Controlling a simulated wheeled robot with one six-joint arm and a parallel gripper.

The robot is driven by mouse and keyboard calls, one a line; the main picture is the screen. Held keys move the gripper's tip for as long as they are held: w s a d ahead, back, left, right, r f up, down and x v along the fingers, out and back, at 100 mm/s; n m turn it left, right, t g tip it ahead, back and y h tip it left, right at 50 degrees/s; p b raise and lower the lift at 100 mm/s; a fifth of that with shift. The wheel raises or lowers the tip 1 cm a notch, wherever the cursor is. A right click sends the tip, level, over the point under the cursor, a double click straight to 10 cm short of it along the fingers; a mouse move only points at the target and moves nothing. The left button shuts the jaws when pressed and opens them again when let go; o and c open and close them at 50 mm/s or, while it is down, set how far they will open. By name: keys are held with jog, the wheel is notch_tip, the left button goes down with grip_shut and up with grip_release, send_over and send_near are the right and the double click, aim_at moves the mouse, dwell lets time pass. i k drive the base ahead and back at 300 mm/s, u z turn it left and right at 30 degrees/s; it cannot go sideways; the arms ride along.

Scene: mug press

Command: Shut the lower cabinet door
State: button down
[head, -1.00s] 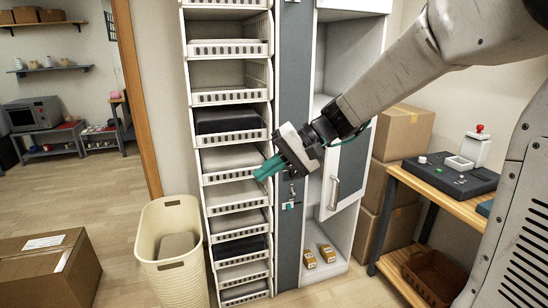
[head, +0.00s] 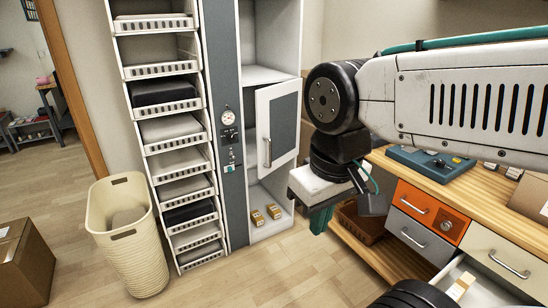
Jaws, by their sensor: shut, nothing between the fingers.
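The lower cabinet door (head: 284,128), a grey panel in a white frame, stands partly open on the tall white cabinet (head: 272,30). Its upright handle (head: 267,152) is near the door's left edge. Part of the cabinet inside shows to the left of the door and below it. My gripper (head: 318,222) points down, to the right of and below the door in the picture, apart from the handle. Its teal fingers are shut and empty, partly hidden behind the wrist.
Two small boxes (head: 266,215) sit on the cabinet floor. A wooden bench (head: 360,240) with an open white drawer (head: 470,285) is at right. A cream basket (head: 125,235) and a drawer column (head: 175,130) are at left. Floor before the cabinet is clear.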

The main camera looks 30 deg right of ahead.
aim_at(279, 107)
jog(key=z, duration=0.35)
jog(key=i, duration=1.3)
jog(key=u, duration=0.25)
